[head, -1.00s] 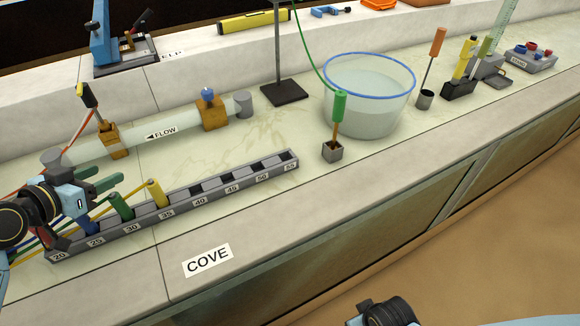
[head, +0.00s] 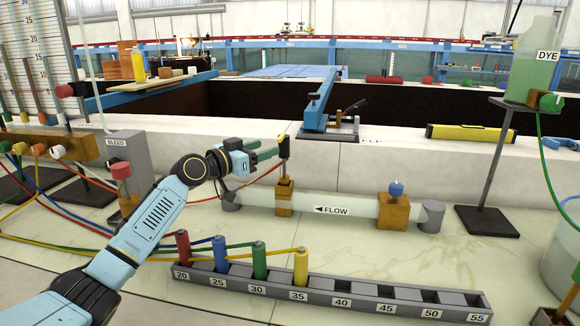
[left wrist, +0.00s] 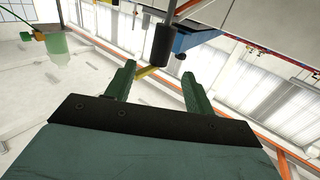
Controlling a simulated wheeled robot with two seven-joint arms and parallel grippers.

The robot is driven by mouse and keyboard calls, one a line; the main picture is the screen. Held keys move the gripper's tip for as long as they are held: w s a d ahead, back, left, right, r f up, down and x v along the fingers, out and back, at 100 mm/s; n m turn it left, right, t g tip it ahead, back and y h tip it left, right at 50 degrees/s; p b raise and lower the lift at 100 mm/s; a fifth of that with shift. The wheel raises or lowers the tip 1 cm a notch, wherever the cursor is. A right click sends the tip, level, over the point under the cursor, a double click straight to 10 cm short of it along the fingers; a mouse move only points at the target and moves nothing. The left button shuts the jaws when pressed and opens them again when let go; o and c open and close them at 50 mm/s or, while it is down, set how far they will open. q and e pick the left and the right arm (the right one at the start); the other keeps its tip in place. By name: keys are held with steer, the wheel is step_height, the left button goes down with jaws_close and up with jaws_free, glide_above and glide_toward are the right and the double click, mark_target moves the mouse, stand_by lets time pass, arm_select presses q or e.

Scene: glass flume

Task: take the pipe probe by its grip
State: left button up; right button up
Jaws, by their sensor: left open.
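The pipe probe stands upright in a tan block (head: 284,198) on the clear pipe marked FLOW (head: 346,208). Its black grip (head: 283,148) has a yellow piece on top. My left gripper (head: 272,153) is open, its green fingers pointing right, with the tips close to the grip in the head view. In the left wrist view the black grip (left wrist: 163,44) hangs upside down, with a yellow piece (left wrist: 146,72) at its end. It lies ahead of my left gripper (left wrist: 158,72), in line with the gap between the fingers. I cannot tell whether they touch. My right gripper is out of view.
A rack (head: 330,290) with several coloured tubes, numbered 20 to 55, lies in front of the pipe. A blue clamp-like device (head: 321,105) and a yellow level (head: 470,133) sit on the ledge behind. A stand (head: 490,215) is at right, a BLEED panel (head: 125,165) at left.

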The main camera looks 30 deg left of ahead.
mark_target(284, 141)
arm_select(q)
steer(key=b+x, duration=0.1)
steer(key=x, duration=0.6)
steer(key=shift+b, duration=0.4)
steer(key=shift+w+d+r, duration=0.1)
steer(key=shift+w+d, duration=0.1)
steer(key=shift+w, duration=0.35)
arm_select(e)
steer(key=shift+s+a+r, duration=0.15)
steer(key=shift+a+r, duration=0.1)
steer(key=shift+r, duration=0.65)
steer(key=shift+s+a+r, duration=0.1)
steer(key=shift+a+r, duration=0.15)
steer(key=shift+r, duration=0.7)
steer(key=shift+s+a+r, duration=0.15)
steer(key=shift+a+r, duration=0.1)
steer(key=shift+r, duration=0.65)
arm_select(q)
jaws_close()
